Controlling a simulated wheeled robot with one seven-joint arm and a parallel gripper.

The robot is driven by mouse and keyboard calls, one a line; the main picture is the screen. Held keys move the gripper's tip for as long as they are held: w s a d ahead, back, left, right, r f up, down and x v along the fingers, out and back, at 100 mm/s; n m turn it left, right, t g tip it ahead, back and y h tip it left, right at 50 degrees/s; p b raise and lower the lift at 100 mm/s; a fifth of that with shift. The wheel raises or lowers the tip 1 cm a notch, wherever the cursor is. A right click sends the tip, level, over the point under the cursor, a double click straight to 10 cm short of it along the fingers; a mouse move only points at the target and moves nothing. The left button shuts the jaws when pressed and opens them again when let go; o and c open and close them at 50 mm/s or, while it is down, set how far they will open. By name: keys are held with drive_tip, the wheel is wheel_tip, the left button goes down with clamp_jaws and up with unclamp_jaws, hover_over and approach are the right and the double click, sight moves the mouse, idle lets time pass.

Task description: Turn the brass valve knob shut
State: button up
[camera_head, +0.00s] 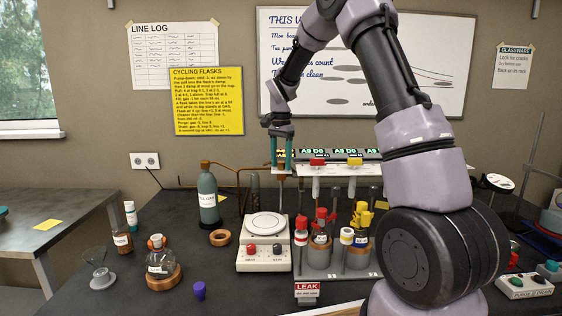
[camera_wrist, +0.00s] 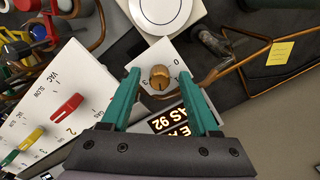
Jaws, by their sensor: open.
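The brass valve knob (camera_wrist: 159,78) shows in the wrist view on a white plate (camera_wrist: 178,58) marked with a 0 and a 3. My gripper (camera_wrist: 158,74) is open, with its two green fingers on either side of the knob and a visible gap to each. I cannot tell how far above the knob the fingertips are. In the head view my gripper (camera_head: 281,155) points down at the left end of the white valve panel (camera_head: 325,170). The knob is too small or hidden to make out there.
A red lever (camera_head: 318,161) and a yellow lever (camera_head: 355,160) sit on the panel to the right. A lit display (camera_wrist: 172,121) lies close by the fingers. A white hotplate (camera_head: 264,240), a labelled gas cylinder (camera_head: 208,196) and brown tubing (camera_wrist: 230,65) are near.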

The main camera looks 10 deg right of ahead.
clamp_jaws()
drive_tip(key=shift+n, duration=0.4)
drive_tip(key=n, duration=0.5)
drive_tip(key=shift+n, duration=0.3)
drive_tip(key=n, duration=1.1)
drive_tip(key=shift+d+n, duration=0.1)
drive_tip(key=shift+n, duration=0.3)
drive_tip(key=n, duration=0.5)
drive_tip(key=shift+n, duration=0.6)
